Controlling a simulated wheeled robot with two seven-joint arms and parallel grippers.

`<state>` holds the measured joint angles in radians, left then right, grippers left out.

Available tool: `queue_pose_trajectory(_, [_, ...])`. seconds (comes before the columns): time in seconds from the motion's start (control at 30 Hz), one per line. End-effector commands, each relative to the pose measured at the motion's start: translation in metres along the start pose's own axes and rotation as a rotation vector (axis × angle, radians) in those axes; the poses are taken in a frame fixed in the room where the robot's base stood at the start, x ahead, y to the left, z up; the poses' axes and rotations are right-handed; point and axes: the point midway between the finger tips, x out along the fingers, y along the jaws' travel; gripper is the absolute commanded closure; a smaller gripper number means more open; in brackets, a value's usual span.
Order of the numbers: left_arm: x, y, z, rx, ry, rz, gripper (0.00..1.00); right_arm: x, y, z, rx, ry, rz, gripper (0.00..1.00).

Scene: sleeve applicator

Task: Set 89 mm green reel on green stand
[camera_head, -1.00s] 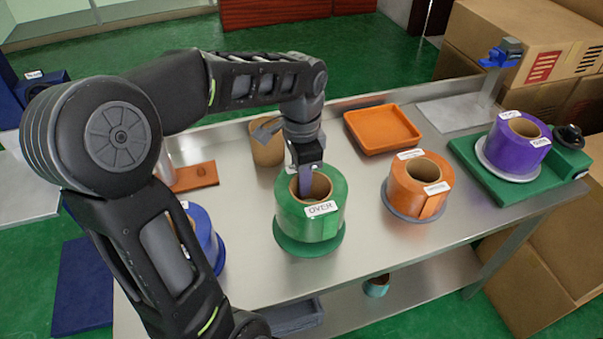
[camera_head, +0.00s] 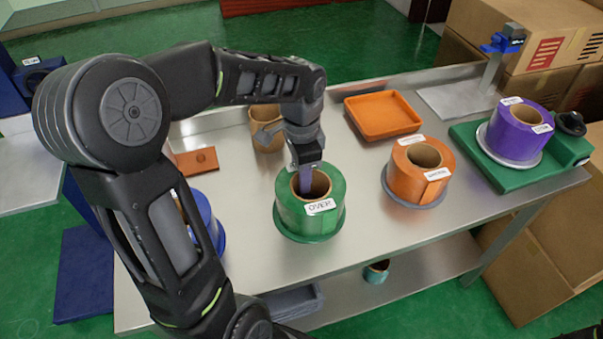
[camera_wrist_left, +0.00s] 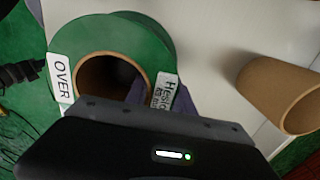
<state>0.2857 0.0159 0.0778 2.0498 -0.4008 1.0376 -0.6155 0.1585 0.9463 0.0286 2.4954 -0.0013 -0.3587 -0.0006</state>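The green reel (camera_head: 291,213) has a brown core and a white label reading OVER. It sits upright and low over the round green stand (camera_head: 311,239), whose rim shows beneath it; any small gap between them cannot be made out. My left gripper (camera_head: 305,184) reaches down from above, one finger inside the core and the other outside, closed across the reel's wall. The left wrist view shows the reel (camera_wrist_left: 157,38) with OVER and 89 mm labels; the gripper body hides its near part. My right gripper is not in view.
An orange reel (camera_head: 405,182) stands right of the green one, and a purple reel (camera_head: 513,140) sits on a green base (camera_head: 470,150) farther right. A blue reel (camera_head: 205,222) is partly behind my arm. An orange tray (camera_head: 382,116) and cardboard core (camera_head: 266,134) lie behind.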

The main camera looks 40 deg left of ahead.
Motion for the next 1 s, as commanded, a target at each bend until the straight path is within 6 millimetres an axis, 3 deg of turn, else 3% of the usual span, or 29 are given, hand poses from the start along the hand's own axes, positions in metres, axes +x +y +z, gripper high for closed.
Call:
queue_pose_trajectory(0.47, [-0.01, 0.0, 0.0, 0.0, 0.0, 0.0, 0.66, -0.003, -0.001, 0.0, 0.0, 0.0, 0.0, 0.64])
queue_pose_trajectory(1.0, [-0.109, 0.0, -0.001, 0.0, 0.002, -0.002, 0.66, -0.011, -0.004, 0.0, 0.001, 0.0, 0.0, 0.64])
